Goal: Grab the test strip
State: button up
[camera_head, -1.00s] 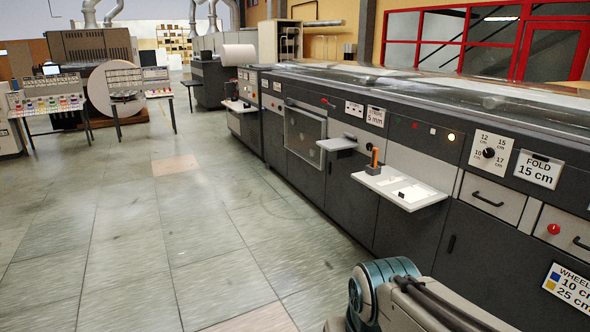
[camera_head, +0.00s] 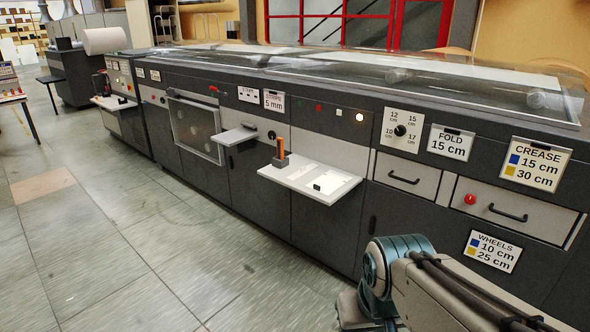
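No test strip can be made out for certain. A white pull-out shelf (camera_head: 293,177) sticks out from the front of the long dark machine. On it stand an orange upright piece on a grey base (camera_head: 280,152) and a small black block (camera_head: 316,187). A paler flat patch (camera_head: 335,182) lies around the block, and I cannot tell whether it is a strip or part of the shelf. My arm shows at the bottom right, in front of the machine and apart from the shelf. My gripper is not in view.
The long machine (camera_head: 340,225) fills the middle and right, with drawers and signs such as the FOLD sign (camera_head: 451,142). A smaller grey shelf (camera_head: 235,136) and a tilted clear panel (camera_head: 197,127) jut out further left. The tiled floor (camera_head: 110,250) is clear at left.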

aim_at(304, 171)
jog(key=u, duration=0.8)
jog(key=i, duration=1.55)
jog(key=u, duration=0.25)
jog(key=i, duration=1.25)
jog(key=z, duration=1.4)
jog(key=i, duration=0.7)
jog(key=z, duration=0.65)
